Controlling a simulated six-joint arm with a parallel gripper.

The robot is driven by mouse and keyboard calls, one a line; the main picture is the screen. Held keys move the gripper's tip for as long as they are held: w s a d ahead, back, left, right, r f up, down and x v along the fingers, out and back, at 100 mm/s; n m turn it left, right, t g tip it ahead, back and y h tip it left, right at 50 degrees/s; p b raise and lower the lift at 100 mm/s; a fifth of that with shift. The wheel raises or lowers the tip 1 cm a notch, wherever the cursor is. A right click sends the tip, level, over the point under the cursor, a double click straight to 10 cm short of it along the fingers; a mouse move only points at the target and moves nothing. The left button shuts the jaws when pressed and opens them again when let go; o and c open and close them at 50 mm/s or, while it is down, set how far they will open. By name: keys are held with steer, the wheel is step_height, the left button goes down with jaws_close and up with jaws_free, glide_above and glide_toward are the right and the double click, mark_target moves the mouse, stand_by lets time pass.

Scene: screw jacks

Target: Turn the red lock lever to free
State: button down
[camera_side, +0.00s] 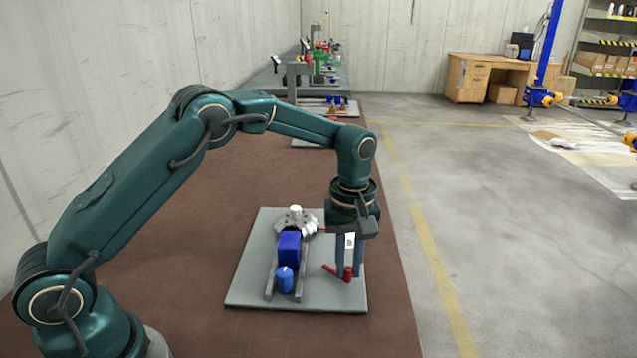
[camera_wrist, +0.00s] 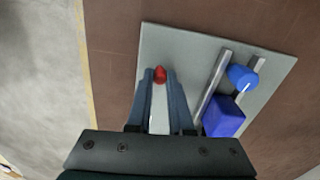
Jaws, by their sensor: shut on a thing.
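The red lock lever (camera_side: 330,268) lies low over the right part of a grey base plate (camera_side: 245,290), with a red upright knob at its right end. My gripper (camera_side: 348,275) points straight down, its two blue-grey fingers on either side of the red knob. In the wrist view the red knob (camera_wrist: 160,75) sits between the fingertips (camera_wrist: 160,77), and the gripper is shut on it. The rest of the lever is mostly hidden there. A small white label (camera_side: 349,240) shows between the fingers in the side view.
On the plate, left of my gripper, a blue block (camera_side: 289,248) and a blue knob (camera_side: 285,279) sit between two grey rails (camera_side: 301,283). A grey fitting with a white top (camera_side: 296,216) stands behind them. More benches with equipment (camera_side: 325,65) stand far back.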

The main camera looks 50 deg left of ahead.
mark_target(322, 293)
steer(key=s+m, duration=0.1)
steer(key=m, duration=0.2)
steer(key=s+m, duration=0.1)
steer(key=m, duration=0.1)
steer(key=shift+s+a+m, duration=0.2)
steer(key=shift+s+m, duration=0.1)
steer(key=shift+s+a+m, duration=0.3)
steer(key=shift+s+m, duration=0.15)
steer(key=shift+m, duration=0.65)
steer(key=shift+s+a+m, duration=0.25)
steer(key=shift+s+m, duration=0.15)
steer(key=shift+m, duration=0.7)
steer(key=c, duration=0.8)
jaws_free()
steer(key=shift+r, duration=2.6)
